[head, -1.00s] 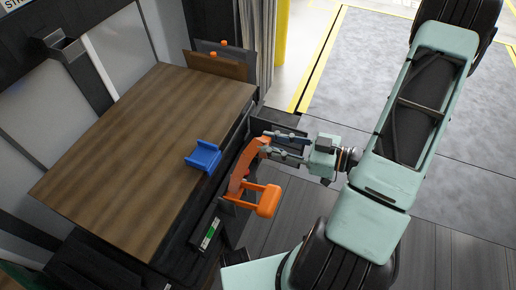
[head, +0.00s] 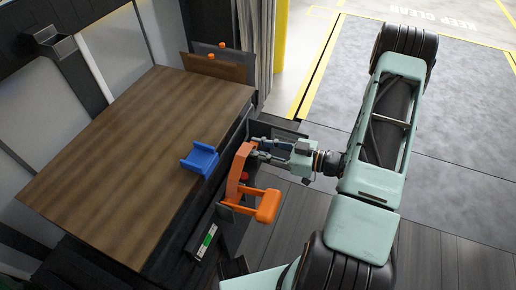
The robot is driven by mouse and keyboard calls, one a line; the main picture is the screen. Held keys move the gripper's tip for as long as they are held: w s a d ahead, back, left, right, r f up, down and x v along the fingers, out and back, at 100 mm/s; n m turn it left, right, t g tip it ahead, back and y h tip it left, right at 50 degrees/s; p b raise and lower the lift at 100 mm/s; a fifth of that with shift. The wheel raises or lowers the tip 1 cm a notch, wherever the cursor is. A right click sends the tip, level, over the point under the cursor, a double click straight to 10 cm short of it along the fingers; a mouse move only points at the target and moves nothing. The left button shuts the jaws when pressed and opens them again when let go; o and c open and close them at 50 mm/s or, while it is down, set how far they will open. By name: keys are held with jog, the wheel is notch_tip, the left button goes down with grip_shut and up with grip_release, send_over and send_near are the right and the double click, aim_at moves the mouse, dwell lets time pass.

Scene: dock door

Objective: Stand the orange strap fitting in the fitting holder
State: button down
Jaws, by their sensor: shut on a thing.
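The orange strap fitting (head: 235,178) is a curved orange piece with a thick bar (head: 268,206) at its lower end. My gripper (head: 254,149) comes from the right and is shut on the fitting's upper end. The fitting hangs tilted off the front right edge of the brown table, apart from the blue holder. The fitting holder appears to be the small blue open cradle (head: 200,161) on the table's right edge, left of the fitting. It looks empty.
The brown wooden table top (head: 125,150) is otherwise clear. Dark panels with orange knobs (head: 214,65) stand at its far end. A dark box with a green and white label (head: 207,240) sits below the fitting. Yellow lines mark the floor at right.

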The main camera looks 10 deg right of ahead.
jog(key=shift+f, duration=0.15)
jog(key=c, duration=1.6)
grip_release()
jog(key=shift+r, duration=0.25)
jog(key=shift+s+d+r, duration=0.1)
jog(key=shift+s+d, duration=0.05)
jog(key=shift+d, duration=0.15)
jog(key=p+v, duration=0.2)
jog(key=v, duration=0.9)
jog(key=shift+s+d, duration=0.1)
jog(key=shift+s, duration=0.05)
